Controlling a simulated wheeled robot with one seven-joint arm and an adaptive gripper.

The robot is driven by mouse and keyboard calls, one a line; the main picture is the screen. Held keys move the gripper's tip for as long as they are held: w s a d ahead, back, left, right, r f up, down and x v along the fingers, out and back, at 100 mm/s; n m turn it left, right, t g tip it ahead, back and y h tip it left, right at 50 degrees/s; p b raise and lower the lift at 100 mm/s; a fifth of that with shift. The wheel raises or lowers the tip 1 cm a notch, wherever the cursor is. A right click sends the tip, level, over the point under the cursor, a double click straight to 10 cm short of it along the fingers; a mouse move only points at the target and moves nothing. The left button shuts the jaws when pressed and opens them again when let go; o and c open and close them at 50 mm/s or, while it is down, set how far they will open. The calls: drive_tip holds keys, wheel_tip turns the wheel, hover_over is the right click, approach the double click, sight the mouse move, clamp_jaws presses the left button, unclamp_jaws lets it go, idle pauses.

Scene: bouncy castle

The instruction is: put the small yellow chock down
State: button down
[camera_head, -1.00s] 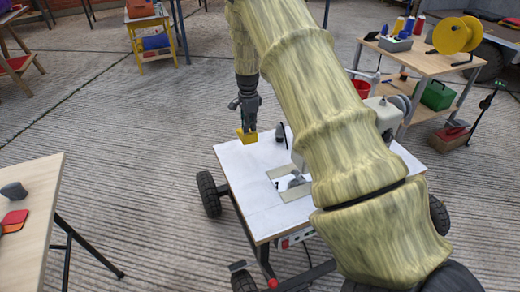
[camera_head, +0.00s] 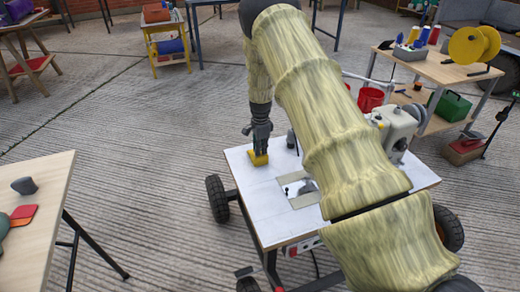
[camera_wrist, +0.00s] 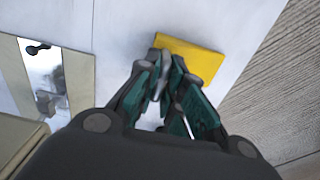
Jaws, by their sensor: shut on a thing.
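The small yellow chock (camera_head: 258,158) is at the far left part of the white-topped wheeled table (camera_head: 245,185), low at the table top. I cannot tell whether it touches the surface. My gripper (camera_head: 260,148) is above it, pointing down, with its fingers shut on it. In the wrist view the yellow chock (camera_wrist: 195,58) shows beyond the teal-padded fingers (camera_wrist: 172,100), over the white table top (camera_wrist: 120,25) near its edge. The fingers hide part of the chock.
A small dark object (camera_head: 291,139) stands just right of my gripper. A cut-out (camera_head: 298,190) with metal parts lies in the table top. A grey-white machine (camera_head: 395,125) stands at the right. A wooden table (camera_head: 45,190) is at the left.

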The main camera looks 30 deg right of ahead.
drive_tip(key=c, duration=1.5)
unclamp_jaws()
drive_tip(key=shift+f, duration=0.1)
wheel_tip(320, 180, up, 12)
drive_tip(key=shift+r+p, duration=0.1)
drive_tip(key=shift+p, duration=1)
drive_tip(key=shift+a, duration=0.1)
